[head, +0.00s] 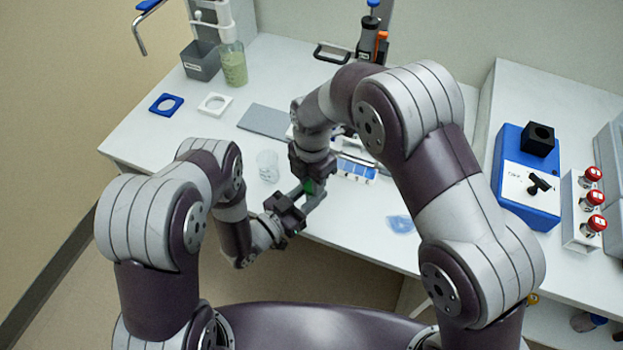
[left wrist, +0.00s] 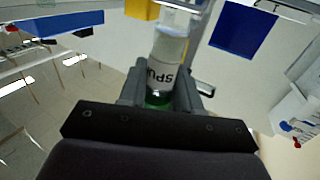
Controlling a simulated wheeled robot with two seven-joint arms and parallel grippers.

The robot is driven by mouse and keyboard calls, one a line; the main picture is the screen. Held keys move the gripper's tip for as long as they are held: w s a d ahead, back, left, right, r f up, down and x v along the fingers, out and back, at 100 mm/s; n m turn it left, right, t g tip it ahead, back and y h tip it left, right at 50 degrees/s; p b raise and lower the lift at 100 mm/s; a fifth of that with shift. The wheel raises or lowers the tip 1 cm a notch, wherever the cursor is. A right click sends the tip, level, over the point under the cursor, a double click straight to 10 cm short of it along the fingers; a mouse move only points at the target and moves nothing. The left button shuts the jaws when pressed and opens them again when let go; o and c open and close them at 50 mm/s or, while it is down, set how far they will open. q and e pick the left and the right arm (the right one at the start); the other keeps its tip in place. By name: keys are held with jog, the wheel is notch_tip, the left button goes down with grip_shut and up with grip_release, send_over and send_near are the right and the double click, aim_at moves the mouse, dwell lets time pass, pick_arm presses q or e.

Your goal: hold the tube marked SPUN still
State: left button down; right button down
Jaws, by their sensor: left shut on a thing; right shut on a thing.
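The tube marked SPUN (left wrist: 165,62) is a clear tube with a white label and a green end (left wrist: 158,99). In the left wrist view it stands between the fingers of my left gripper (left wrist: 160,88), which is shut on it. In the head view my left gripper (head: 308,200) is in front of the bench's near edge. My right gripper (head: 309,182) reaches down to the same spot and is shut on the green cap (head: 309,187), just above the left fingers. The grippers hide most of the tube in the head view.
A clear beaker (head: 267,166) stands close by on the left. A grey plate (head: 265,121) and a rack with blue (head: 356,170) lie behind the grippers. A blue device (head: 527,180) and red-capped vials (head: 592,199) stand at the right.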

pick_arm(q)
jog(key=shift+s+a+f, duration=0.1)
jog(key=shift+s+f, duration=0.05)
jog(key=shift+f, duration=0.1)
pick_arm(e)
jog(key=shift+w+r, duration=0.2)
jog(key=shift+r, duration=0.45)
pick_arm(q)
jog(key=shift+r, duration=0.1)
pick_arm(e)
jog(key=shift+s+r, duration=0.1)
jog(key=shift+r, duration=0.15)
jog(key=shift+r, duration=0.15)
